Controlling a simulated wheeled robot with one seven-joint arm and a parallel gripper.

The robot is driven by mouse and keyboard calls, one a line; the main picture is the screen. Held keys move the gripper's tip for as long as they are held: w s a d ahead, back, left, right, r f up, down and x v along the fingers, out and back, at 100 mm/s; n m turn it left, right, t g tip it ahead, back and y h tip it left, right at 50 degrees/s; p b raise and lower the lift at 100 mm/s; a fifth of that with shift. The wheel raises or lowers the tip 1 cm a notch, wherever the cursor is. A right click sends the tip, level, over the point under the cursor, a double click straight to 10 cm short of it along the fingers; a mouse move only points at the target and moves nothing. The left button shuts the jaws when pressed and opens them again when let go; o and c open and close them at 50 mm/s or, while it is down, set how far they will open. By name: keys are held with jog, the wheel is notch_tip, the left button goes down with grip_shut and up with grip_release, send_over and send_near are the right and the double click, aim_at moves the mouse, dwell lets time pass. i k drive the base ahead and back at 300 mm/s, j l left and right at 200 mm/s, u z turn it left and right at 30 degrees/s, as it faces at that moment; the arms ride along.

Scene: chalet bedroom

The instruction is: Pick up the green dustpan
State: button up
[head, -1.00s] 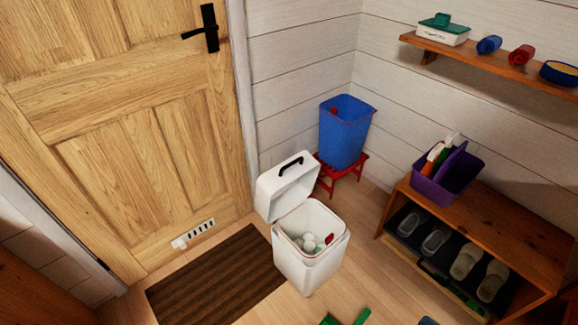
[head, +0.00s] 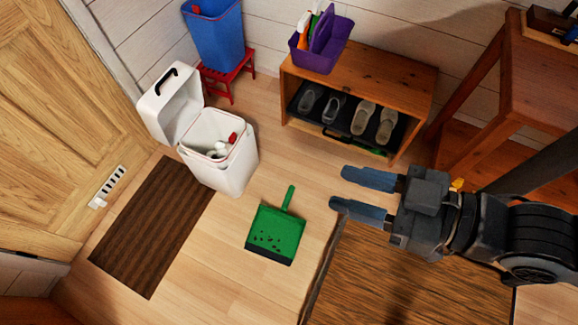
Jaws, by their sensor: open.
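The green dustpan (head: 275,233) lies on the wooden floor near the middle of the head view. Its handle points up and slightly right, and dark specks show on its pan. My gripper (head: 338,187) reaches in from the right, with its two blue-grey fingers apart and nothing between them. The fingertips are to the right of the dustpan and apart from it in the picture; their height above the floor is hard to tell.
A white bin (head: 225,155) with its lid open stands up and left of the dustpan. A brown doormat (head: 152,228) lies left. A shoe bench (head: 385,75) stands behind. Floor around the dustpan is clear.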

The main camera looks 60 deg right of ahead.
aim_at(277, 225)
jog(key=k+l, duration=0.15)
jog(key=k, duration=0.25)
jog(key=k+l, duration=0.2)
jog(key=k, duration=0.2)
jog(key=k+l, duration=0.15)
jog(key=k, duration=0.3)
